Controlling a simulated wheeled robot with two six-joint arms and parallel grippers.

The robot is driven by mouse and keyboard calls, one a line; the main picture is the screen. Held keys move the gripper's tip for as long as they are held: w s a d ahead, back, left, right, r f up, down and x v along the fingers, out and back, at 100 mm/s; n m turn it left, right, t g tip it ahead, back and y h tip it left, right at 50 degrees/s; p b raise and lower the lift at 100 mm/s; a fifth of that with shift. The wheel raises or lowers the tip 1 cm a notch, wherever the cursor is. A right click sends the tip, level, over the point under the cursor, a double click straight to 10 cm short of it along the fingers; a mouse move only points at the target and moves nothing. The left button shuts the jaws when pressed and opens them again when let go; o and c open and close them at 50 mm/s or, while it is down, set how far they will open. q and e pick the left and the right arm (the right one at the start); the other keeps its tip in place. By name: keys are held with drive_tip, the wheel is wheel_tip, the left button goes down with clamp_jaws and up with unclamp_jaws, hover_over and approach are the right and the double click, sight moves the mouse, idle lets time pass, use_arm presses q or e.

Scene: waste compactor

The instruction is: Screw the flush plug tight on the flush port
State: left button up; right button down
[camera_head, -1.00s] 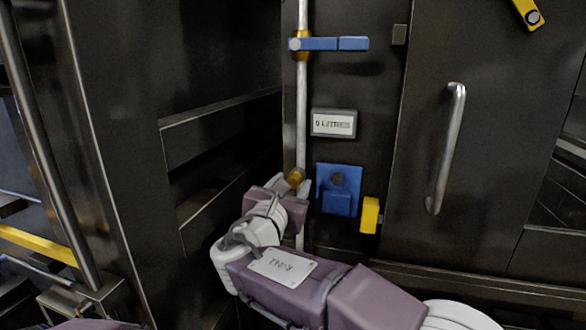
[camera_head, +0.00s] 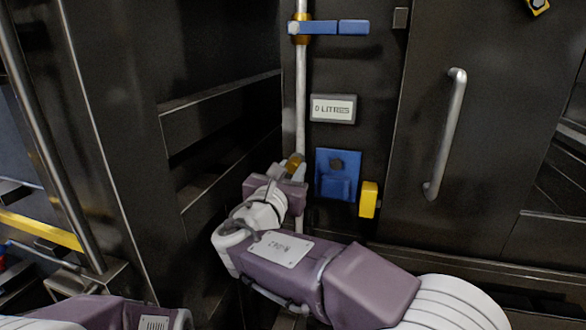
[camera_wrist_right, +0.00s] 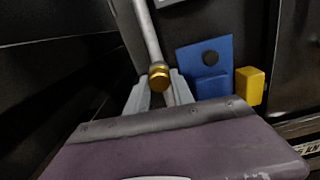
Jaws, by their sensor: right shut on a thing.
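A brass flush plug (camera_head: 293,164) sits at the front of the pale vertical pipe (camera_head: 300,105). It also shows in the right wrist view (camera_wrist_right: 159,77), between the fingertips. My right gripper (camera_head: 291,172) is shut on the plug, with one grey finger on each side. The flush port is not seen apart from the plug; the plug and the fingers hide it, so I cannot tell how tightly the plug is seated. Only purple links of my left arm show at the lower left; its gripper is out of view.
A blue lever with a brass collar (camera_head: 330,27) is higher on the pipe. A litre display (camera_head: 333,108), a blue plate (camera_head: 338,174) and a yellow block (camera_head: 368,200) are right of the pipe. A door with a metal handle (camera_head: 446,135) is farther right. A dark ribbed wall is close on the left.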

drive_tip(key=m+b, duration=0.3)
drive_tip(key=shift+f, duration=0.1)
drive_tip(key=shift+m+b, duration=0.35)
drive_tip(key=shift+m, duration=0.15)
drive_tip(key=shift+r, duration=0.2)
